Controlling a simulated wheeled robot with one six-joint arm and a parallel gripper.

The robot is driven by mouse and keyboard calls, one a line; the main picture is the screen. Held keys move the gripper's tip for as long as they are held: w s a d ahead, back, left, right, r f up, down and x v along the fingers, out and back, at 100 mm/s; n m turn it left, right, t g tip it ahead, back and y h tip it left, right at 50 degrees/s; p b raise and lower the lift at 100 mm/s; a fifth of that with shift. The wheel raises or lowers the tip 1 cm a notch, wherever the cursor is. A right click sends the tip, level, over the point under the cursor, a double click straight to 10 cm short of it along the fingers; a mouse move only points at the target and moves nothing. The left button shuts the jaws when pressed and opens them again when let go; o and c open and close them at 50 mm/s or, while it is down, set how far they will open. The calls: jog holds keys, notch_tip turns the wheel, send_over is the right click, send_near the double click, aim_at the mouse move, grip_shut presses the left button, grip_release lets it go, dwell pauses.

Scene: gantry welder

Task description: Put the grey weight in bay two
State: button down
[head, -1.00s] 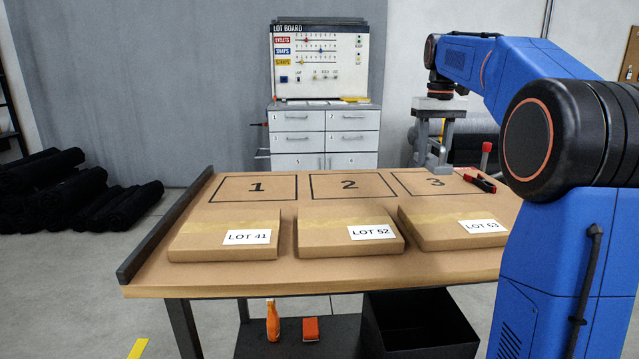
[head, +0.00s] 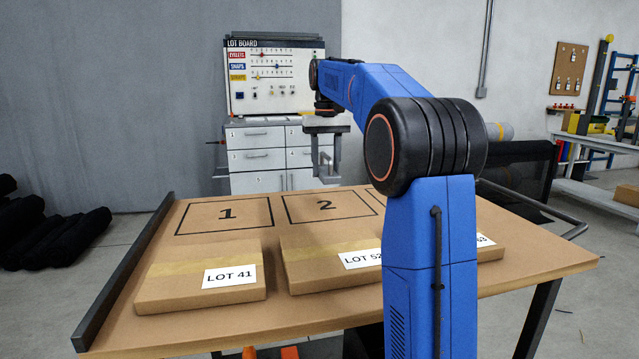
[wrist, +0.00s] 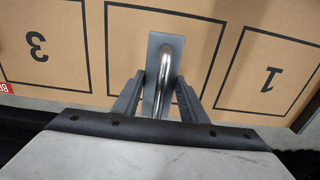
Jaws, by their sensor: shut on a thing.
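My gripper (head: 325,163) is above the far side of the table, behind the square marked 2 in the head view. In the wrist view my gripper (wrist: 163,85) is shut on the grey weight (wrist: 153,95), a flat grey plate with a shiny bent handle. The weight appears over bay two (wrist: 120,50), which is outlined in black; it hides that number in this view. Bay two (head: 326,205) looks empty in the head view. I cannot tell exactly how high the weight is above the table.
Cardboard boxes labelled LOT 41 (head: 203,280) and LOT 52 (head: 320,270) lie in front of the bays. A third box is partly behind my arm. Bay one (head: 225,216) is empty. A dark rail (head: 125,270) edges the table's left side.

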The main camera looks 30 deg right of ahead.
aim_at(326, 155)
jog(key=shift+f, duration=4.2)
jog(key=shift+s+f, duration=0.1)
jog(key=c, duration=1.1)
grip_release()
notch_tip(326, 155, up, 12)
jog(key=shift+r, duration=0.1)
